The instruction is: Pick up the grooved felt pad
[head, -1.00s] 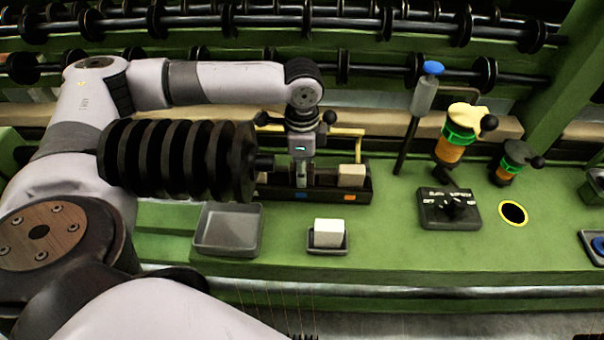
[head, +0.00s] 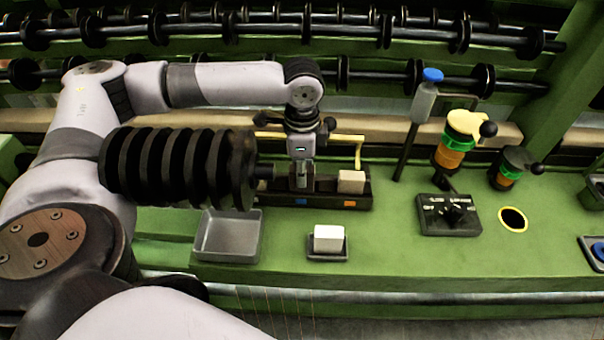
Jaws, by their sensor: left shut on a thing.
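My left gripper (head: 301,182) points straight down into the left part of a long black tray (head: 325,200), above its blue mark. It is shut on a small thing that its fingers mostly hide. This is likely the grooved felt pad, but its grooves cannot be made out. A plain beige block (head: 351,181) sits in the right part of the tray, above an orange mark, apart from the fingers. My right gripper is not in view.
In front stand an empty grey tray (head: 228,252) and a white block (head: 328,237) on a small dark dish. To the right are a black switch box (head: 449,214), a blue-topped rod (head: 425,95), orange-and-green canisters (head: 456,150) and a yellow-rimmed hole (head: 513,219). Dark rollers run behind.

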